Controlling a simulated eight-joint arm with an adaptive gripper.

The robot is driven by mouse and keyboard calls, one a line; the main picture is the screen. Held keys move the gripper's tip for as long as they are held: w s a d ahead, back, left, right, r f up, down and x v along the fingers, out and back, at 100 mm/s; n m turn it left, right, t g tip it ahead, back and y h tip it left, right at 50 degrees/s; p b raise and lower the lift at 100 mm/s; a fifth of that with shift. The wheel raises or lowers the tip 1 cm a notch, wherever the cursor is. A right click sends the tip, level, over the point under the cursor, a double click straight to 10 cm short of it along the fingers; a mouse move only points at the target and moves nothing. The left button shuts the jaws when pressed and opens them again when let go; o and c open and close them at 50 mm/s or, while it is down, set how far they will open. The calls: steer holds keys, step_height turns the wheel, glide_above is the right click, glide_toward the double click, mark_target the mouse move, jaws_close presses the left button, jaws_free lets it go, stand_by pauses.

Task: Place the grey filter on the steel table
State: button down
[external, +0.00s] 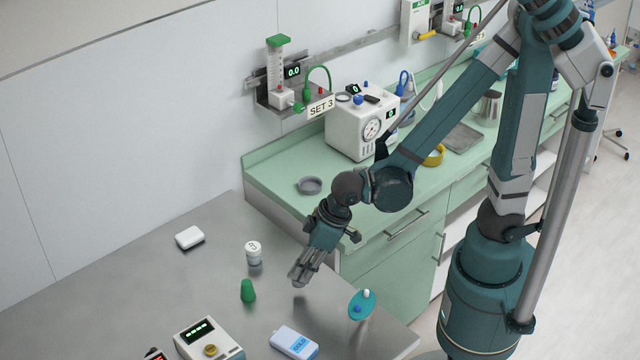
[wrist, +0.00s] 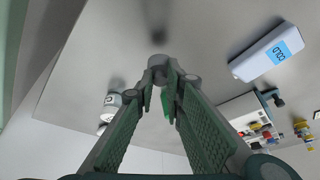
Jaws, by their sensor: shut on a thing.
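My gripper (external: 301,277) is low over the steel table (external: 120,295), pointing down near its counter-side edge. In the wrist view its fingers (wrist: 159,78) close at the tips on a small round grey piece, which looks like the grey filter (wrist: 158,60). The fingers partly hide the piece. The bare table top shows beyond it, with a dark shadow apart from the piece, so it appears held above the surface. In the external view the piece is too small to make out clearly at the fingertips.
A white box (external: 189,237) and a display device (external: 208,339) stand farther left. A grey ring (external: 309,185) lies on the green counter.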

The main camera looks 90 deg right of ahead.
steer(key=shift+f+b, duration=0.45)
steer(key=shift+f, duration=1.2)
steer(key=shift+f, duration=0.15)
steer(key=c, duration=2.4)
jaws_free()
steer(key=shift+r, duration=0.25)
steer(key=p+v, duration=0.3)
steer(key=v, duration=0.8)
steer(key=shift+s+r+p, duration=0.15)
steer(key=shift+r+p, duration=0.15)
steer(key=shift+r, duration=0.1)
